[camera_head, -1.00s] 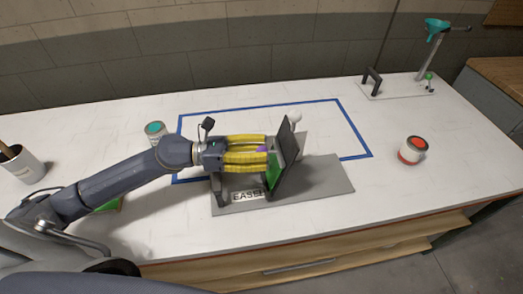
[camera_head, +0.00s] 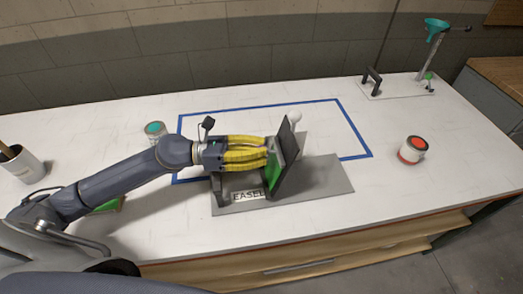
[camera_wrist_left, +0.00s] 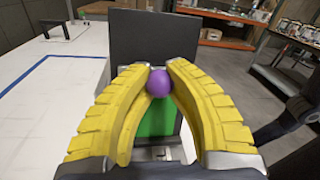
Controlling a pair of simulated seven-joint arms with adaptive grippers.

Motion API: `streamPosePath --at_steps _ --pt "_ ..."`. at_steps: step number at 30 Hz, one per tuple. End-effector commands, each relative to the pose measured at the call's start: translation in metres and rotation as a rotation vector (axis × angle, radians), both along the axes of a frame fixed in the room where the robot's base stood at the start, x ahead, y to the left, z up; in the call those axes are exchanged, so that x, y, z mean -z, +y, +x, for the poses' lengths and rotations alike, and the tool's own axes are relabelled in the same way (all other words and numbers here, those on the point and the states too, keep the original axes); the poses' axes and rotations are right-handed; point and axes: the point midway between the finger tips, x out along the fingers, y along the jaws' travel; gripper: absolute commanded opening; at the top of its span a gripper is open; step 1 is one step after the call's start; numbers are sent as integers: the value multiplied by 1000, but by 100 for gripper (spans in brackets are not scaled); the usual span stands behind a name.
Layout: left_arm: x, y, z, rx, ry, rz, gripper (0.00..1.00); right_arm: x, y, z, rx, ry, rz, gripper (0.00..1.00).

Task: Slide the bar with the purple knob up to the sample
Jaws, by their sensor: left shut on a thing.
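The easel stands on a grey base plate (camera_head: 325,175) marked EASEL, with a tilted dark back board (camera_head: 289,160). A green panel, seemingly the sample (camera_head: 272,174), stands against the board's left face; it also shows in the left wrist view (camera_wrist_left: 158,118). My left gripper (camera_head: 267,150), with yellow fingers, reaches in from the left above the plate, its tips close to the board. In the left wrist view it is shut on the purple knob (camera_wrist_left: 161,82), which sits between the fingertips. The fingers hide the knob in the head view and most of the bar. My right gripper is not seen.
A blue tape outline (camera_head: 355,130) lies on the white table behind the easel. A can with a teal top (camera_head: 155,130) stands at left, a red-and-white can (camera_head: 412,150) at right. A stand with a teal funnel (camera_head: 436,26) is at the far right.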

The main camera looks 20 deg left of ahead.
Motion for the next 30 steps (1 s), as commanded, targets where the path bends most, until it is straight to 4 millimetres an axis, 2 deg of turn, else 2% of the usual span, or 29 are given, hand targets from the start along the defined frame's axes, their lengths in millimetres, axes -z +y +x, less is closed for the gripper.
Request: streamPosePath --at_steps 6,7,16,25,30 --pt "-2 0 0 0 -2 0 0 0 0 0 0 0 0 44" --pt "-2 0 0 0 -2 0 17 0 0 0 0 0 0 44" --pt "-2 0 0 0 -2 0 50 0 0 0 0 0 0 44" --pt "-2 1 0 0 -1 -1 50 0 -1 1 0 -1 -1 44" --pt "-1 12 -4 -1 2 0 50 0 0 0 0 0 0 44"
